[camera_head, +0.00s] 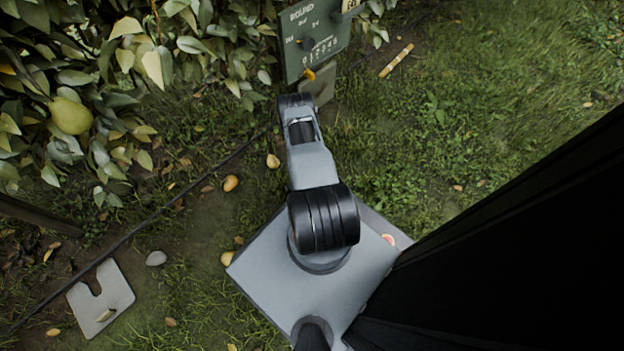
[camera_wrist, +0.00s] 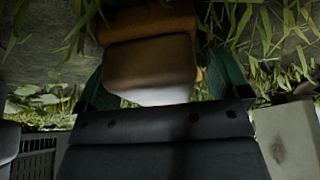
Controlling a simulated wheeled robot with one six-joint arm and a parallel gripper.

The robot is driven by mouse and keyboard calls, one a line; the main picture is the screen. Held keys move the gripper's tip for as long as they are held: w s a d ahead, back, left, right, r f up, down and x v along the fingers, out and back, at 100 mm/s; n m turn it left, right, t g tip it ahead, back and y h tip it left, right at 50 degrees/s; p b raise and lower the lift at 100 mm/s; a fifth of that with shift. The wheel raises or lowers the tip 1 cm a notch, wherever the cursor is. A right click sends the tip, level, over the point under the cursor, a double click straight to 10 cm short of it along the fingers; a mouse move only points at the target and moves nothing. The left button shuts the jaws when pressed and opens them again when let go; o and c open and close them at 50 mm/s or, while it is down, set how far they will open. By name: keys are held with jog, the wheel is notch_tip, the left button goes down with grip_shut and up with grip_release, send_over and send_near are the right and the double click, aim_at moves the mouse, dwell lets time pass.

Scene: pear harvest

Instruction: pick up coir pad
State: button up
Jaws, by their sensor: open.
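In the wrist view, a brown block (camera_wrist: 150,66) with an orange-brown upper band (camera_wrist: 150,20) lies between my two green fingers. It looks like the coir pad, but the dim picture leaves this unsure. My gripper (camera_wrist: 161,68) is open, with one finger at each side of the block; I cannot tell whether either finger touches it. The dark gripper body hides what lies below. In the head view, my arm reaches up the picture to the foot of a green sign, and the fingers and the pad are hidden there.
The green sign board (camera_head: 317,40) stands just beyond my wrist. A dark line crosses the ground at left. Leafy branches with a pear (camera_head: 70,116) hang at upper left. A notched pale plate (camera_head: 101,298) lies lower left. Open grass lies to the right.

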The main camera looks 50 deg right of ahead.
jog(key=shift+f+b, duration=0.2)
jog(key=shift+b, duration=0.15)
jog(key=c, duration=1)
jog(key=shift+c, duration=0.2)
notch_tip(320, 180, up, 10)
jog(key=p, duration=0.5)
jog(key=shift+r+p, duration=0.2)
jog(key=shift+p, duration=0.15)
